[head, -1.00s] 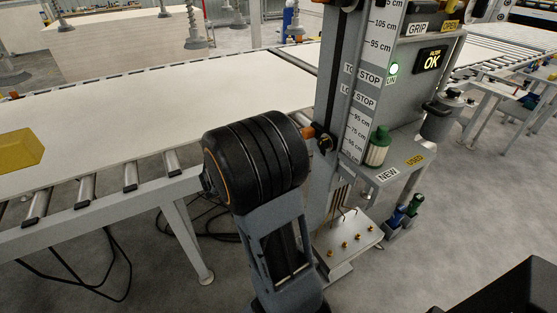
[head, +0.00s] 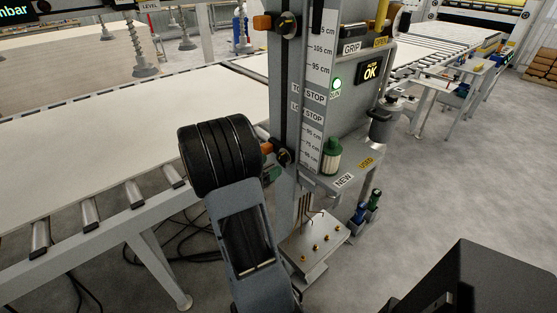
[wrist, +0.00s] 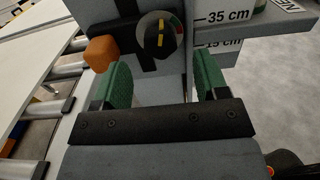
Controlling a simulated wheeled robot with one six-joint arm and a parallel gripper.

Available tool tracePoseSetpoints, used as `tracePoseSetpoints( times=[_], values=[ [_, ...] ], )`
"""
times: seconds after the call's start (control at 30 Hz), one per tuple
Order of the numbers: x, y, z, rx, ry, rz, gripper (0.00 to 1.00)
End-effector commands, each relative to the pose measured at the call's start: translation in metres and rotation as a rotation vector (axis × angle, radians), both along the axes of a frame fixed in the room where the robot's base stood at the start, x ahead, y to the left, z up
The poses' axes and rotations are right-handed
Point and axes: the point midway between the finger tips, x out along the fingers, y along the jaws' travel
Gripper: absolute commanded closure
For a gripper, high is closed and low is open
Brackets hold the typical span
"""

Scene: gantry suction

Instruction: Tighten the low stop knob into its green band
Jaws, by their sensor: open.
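The low stop knob (wrist: 157,38) is a dark round knob with a yellow mark, on the front of the post. In the wrist view its mark stands nearly upright, and a small coloured band with red and green shows at its right edge. An orange stop block (wrist: 101,53) sits just left of it. The knob also shows in the head view (head: 286,156), beside the height scale. My gripper (wrist: 164,82) is open with green finger pads, empty. In the wrist picture the knob lies above and between the fingertips, apart from them. In the head view my arm hides most of the gripper.
An upper stop knob (head: 286,23) sits higher on the post. A green-topped filter (head: 332,156) stands on the shelf right of the scale. A plate with brass fittings (head: 312,243) lies below. The roller conveyor (head: 89,214) runs along the left. Floor at right is open.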

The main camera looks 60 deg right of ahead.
Motion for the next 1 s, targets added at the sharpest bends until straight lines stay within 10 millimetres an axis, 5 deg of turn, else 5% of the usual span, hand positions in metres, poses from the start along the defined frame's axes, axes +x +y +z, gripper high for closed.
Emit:
tracePoseSetpoints(
  times=[0.3,0.73,1.0],
  values=[
    [-0.012,-0.035,0.0,0.001,0.0,-0.001,0.33],
    [-0.014,-0.042,0.0,0.0,0.0,0.001,0.33],
    [-0.014,-0.041,0.0,0.0,0.0,0.001,0.57]
  ],
)
